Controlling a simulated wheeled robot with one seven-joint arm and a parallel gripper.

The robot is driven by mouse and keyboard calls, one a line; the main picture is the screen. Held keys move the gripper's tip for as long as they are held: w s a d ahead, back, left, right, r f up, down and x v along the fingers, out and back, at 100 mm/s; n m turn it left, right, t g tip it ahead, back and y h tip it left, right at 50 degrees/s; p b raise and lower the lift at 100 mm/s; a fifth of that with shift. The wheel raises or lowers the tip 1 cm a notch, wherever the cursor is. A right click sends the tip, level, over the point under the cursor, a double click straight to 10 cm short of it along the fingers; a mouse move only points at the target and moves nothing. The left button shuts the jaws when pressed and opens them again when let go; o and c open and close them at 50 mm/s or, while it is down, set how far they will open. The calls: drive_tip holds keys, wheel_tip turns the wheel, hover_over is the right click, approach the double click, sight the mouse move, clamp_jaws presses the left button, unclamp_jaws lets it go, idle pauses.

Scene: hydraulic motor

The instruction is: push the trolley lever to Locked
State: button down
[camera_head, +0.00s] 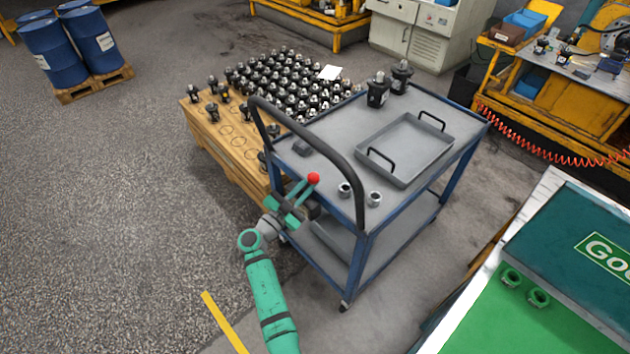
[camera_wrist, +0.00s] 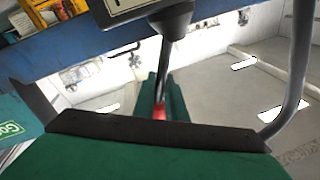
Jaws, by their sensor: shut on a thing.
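The trolley (camera_head: 345,115) has a blue frame, a grey top, a lower shelf and a dark tube handle (camera_head: 318,143). A lever with a red knob (camera_head: 313,179) shows at its near left end, below the handle. My green gripper (camera_head: 292,206) is at that end, at the lever. In the wrist view the dark lever rod (camera_wrist: 167,50) comes down from a dark mount, and its red end sits between my gripper's fingers (camera_wrist: 161,112), which are shut on it. Part of a label plate shows at the top edge of the wrist view. Its text cannot be read.
A grey tray (camera_head: 408,150) and two dark motors stand on the trolley top, with small metal rings near the handle. A wooden pallet (camera_head: 225,135) with many motors stands behind left. A green-topped bench (camera_head: 520,315) is at right. Floor at left is clear.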

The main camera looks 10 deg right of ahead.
drive_tip(key=shift+s+d+f, duration=0.1)
drive_tip(key=shift+d+f, duration=0.05)
drive_tip(key=shift+f, duration=0.1)
drive_tip(key=c, duration=1.8)
unclamp_jaws()
drive_tip(key=shift+r, duration=0.1)
drive_tip(key=shift+a, duration=0.25)
drive_tip(key=v, duration=1)
drive_tip(key=shift+s, duration=0.25)
drive_tip(key=shift+a+f, duration=0.1)
drive_tip(key=shift+f, duration=0.15)
